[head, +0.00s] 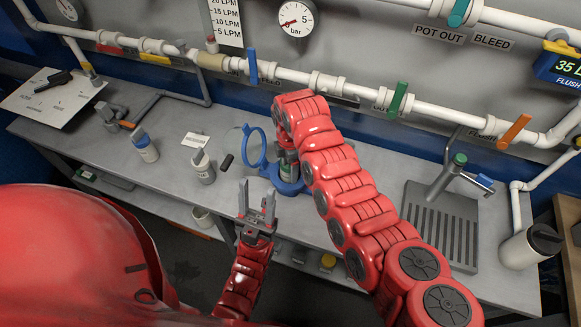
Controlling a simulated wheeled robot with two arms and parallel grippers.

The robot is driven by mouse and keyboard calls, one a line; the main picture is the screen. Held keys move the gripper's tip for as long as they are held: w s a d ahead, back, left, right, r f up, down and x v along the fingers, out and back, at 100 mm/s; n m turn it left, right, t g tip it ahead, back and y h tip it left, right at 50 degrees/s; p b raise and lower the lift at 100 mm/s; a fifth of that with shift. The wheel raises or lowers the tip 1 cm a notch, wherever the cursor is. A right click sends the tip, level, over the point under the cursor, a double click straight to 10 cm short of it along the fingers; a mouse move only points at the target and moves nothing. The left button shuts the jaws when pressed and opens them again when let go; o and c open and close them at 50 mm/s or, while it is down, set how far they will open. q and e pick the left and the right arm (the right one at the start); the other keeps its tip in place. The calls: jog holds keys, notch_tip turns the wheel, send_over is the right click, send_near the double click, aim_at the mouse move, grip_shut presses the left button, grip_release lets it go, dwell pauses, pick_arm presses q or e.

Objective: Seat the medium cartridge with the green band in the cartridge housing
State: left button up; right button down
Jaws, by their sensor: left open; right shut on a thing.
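The blue cartridge housing (287,187) stands on the bench at the middle, with a round blue ring (253,150) upright at its left side. My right arm arches over it from the right, and my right gripper (286,146) points down above the housing, mostly hidden by the arm. It is shut on a cartridge (289,172), which shows only as a small pale and greenish piece at the housing's mouth. I cannot tell how deep it sits. My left gripper (257,202) is open and empty, pointing up, in front of the housing.
A sink grate (440,225) with a tap is at right. Pipes with coloured valve handles (398,98) run along the back wall.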

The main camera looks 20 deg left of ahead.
jog(key=shift+s+d+f, duration=0.15)
jog(key=shift+s+f, duration=0.15)
jog(key=shift+f, duration=0.15)
grip_release()
jog(key=shift+r, duration=0.35)
jog(key=c, duration=0.4)
jog(key=shift+w, duration=0.25)
jog(key=c, duration=1.2)
jog(key=shift+w+r, duration=0.1)
jog(key=shift+w, duration=0.05)
